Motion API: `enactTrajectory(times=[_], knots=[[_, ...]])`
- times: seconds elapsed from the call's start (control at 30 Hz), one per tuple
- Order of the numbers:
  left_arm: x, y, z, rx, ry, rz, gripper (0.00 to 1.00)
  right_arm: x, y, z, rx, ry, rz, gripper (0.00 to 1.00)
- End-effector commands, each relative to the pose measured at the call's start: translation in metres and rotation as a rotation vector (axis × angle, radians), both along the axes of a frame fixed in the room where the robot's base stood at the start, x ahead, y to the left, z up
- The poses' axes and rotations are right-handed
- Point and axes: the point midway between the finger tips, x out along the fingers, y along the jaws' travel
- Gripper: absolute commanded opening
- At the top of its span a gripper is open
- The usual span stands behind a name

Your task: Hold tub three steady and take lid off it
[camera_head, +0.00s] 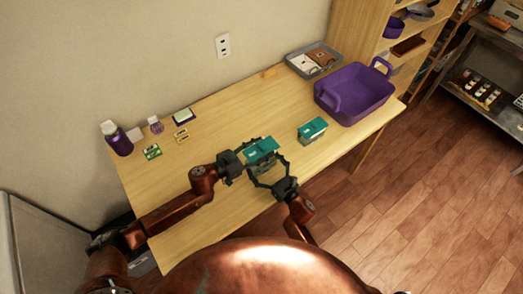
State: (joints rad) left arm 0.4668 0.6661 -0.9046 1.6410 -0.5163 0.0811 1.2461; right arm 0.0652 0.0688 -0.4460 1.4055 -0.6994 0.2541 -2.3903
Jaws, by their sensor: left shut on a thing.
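A small tub with a teal lid (261,146) stands near the middle of the table. My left gripper (247,162) is shut on this tub at its left side. My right gripper (270,172) comes from the lower right with its fingers spread wide. Its fingertips are near the tub's front and right side, and I cannot tell if they touch. The lid sits on the tub. A second tub with a teal lid (312,127) stands apart to the right. I cannot read a number on either tub.
A purple basket (353,118) stands at the table's right end. A grey tray (296,72) with flat items lies at the back. A purple bottle (117,144), a small bottle (156,127) and several small cards are at the left. The wooden table (225,118) is bare between them.

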Motion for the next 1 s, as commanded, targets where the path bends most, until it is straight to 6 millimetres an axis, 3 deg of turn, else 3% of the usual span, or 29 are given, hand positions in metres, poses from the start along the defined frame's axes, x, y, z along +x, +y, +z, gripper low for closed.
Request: enactTrajectory(times=[0.03, 0.07, 0.13, 0.57, 1.0], knots=[[0.000, 0.000, -0.001, 0.000, 0.000, 0.000, 0.19, -0.001, -0.002, -0.007, -0.007, 0.011, -0.004, 0.50], [0.000, 0.000, -0.001, 0.000, 0.000, 0.000, 0.19, -0.001, -0.002, -0.007, -0.007, 0.011, -0.004, 0.94], [0.000, 0.000, -0.001, 0.000, 0.000, 0.000, 0.19, -0.001, -0.002, -0.007, -0.006, 0.010, -0.004, 0.99], [0.000, 0.000, 0.000, -0.001, -0.001, 0.000, 0.19, -0.007, -0.006, -0.003, -0.001, 0.005, -0.002, 1.00], [0.000, 0.000, 0.000, -0.001, -0.001, 0.000, 0.19, -0.074, -0.055, -0.004, -0.004, 0.007, -0.004, 1.00]])
